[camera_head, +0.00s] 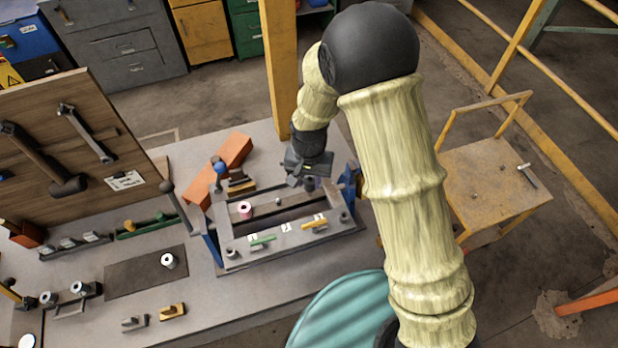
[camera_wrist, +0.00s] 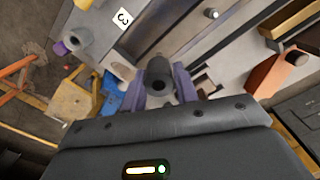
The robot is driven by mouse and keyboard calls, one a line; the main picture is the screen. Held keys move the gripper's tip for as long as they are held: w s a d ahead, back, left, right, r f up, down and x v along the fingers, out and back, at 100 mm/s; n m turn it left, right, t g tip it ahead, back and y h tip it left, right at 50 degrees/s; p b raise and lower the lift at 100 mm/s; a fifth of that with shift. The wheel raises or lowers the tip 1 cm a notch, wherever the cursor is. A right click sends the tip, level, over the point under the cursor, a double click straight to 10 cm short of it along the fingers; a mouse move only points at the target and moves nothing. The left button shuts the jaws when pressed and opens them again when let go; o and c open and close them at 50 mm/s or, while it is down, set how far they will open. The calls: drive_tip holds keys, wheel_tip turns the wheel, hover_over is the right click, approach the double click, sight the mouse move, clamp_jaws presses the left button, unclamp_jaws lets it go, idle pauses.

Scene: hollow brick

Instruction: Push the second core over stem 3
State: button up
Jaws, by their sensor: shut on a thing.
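My gripper (camera_head: 308,172) is over the back right part of the metal frame fixture (camera_head: 300,236). In the wrist view its two purple-grey fingers are shut on a dark grey hollow core (camera_wrist: 158,72), which also shows below the gripper in the head view (camera_head: 310,184). The label 3 (camera_wrist: 121,17) lies near this core in the wrist view. Stem 3 itself is not visible, and I cannot tell whether the core is around it. A pale core with a reddish hole (camera_head: 245,210) stands at the frame's left. A thin bare stem (camera_head: 278,200) stands between the two cores.
A white core (camera_head: 167,260) stands on a dark mat (camera_head: 146,273) at the left. An orange brick (camera_head: 218,168) and a blue-knobbed lever (camera_head: 220,168) are behind the frame. Green (camera_head: 263,240) and yellow (camera_head: 314,223) pieces lie on the front rail. A tool board (camera_head: 90,150) stands left.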

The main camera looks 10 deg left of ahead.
drive_tip(key=shift+f+b, duration=1.2)
drive_tip(key=shift+f, duration=0.55)
idle(0.7)
drive_tip(key=o, duration=1)
drive_tip(key=shift+o, duration=0.2)
drive_tip(key=shift+r, duration=0.15)
wheel_tip(320, 180, up, 17)
drive_tip(key=b, duration=0.3)
drive_tip(key=shift+b, duration=0.4)
